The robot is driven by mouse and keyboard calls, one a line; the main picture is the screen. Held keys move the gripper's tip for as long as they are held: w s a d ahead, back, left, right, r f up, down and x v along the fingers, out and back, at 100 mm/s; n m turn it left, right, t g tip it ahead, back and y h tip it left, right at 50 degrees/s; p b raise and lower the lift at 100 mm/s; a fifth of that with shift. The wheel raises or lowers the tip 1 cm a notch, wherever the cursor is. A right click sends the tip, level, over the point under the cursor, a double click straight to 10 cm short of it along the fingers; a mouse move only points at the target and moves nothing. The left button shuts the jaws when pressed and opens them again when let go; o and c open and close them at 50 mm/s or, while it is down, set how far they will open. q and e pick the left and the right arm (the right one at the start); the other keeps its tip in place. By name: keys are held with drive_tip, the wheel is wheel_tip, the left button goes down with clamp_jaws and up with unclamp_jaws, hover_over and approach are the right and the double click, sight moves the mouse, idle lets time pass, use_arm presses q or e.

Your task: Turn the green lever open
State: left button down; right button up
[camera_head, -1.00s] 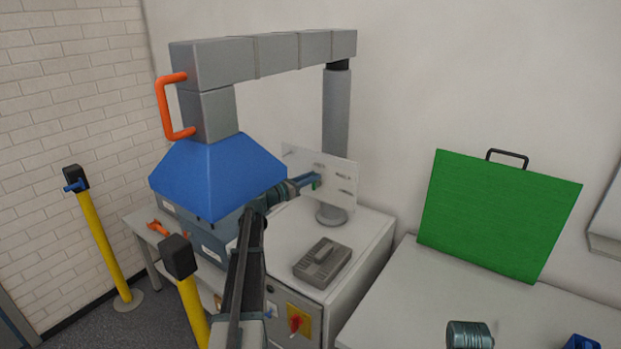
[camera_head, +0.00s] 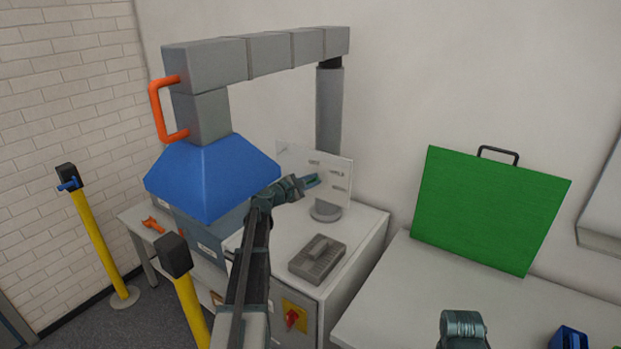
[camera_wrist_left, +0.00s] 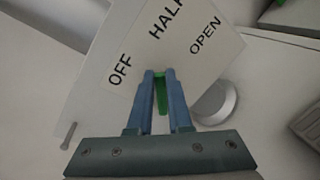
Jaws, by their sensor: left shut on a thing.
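My left gripper (camera_head: 312,181) is shut on the green lever (camera_wrist_left: 161,94) in front of a pale upright panel (camera_head: 340,171). In the left wrist view the blue fingers stand on both sides of the lever, and a green strip shows between them. The panel (camera_wrist_left: 175,50) carries the words OFF, HALF and OPEN, slanting across the picture. The fingers hide part of the lever, so I cannot tell exactly which word it points at. My right gripper is not in view; only a teal part of my right arm shows at the bottom of the head view.
A grey cabinet (camera_head: 376,230) bears the panel, a grey box (camera_head: 317,260) and a red knob on yellow (camera_head: 293,318). A blue hood (camera_head: 212,178) hangs left of the panel. Yellow posts (camera_head: 98,240) stand left.

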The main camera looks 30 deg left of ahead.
use_arm(q)
drive_tip(key=m, duration=0.2)
drive_tip(key=d+f+m+y, duration=0.1)
drive_tip(key=shift+s+d+f+m+b, duration=0.1)
drive_tip(key=shift+s+f+m+b, duration=0.05)
drive_tip(key=shift+f+m+b, duration=0.2)
drive_tip(key=shift+d+f+m+y+b, duration=0.1)
drive_tip(key=shift+f+m+y+b, duration=0.2)
drive_tip(key=shift+m, duration=0.5)
drive_tip(key=shift+f+m+y+b, duration=0.2)
drive_tip(key=shift+f+m, duration=0.1)
drive_tip(key=shift+m, duration=0.45)
drive_tip(key=c, duration=0.8)
unclamp_jaws()
drive_tip(key=shift+c, duration=0.2)
drive_tip(key=s+a+r+p, duration=0.1)
drive_tip(key=s+r+p, duration=0.1)
drive_tip(key=s, duration=1.1)
drive_tip(key=shift+s+r+p, duration=0.2)
drive_tip(key=shift+r+p, duration=0.1)
drive_tip(key=shift+r, duration=0.05)
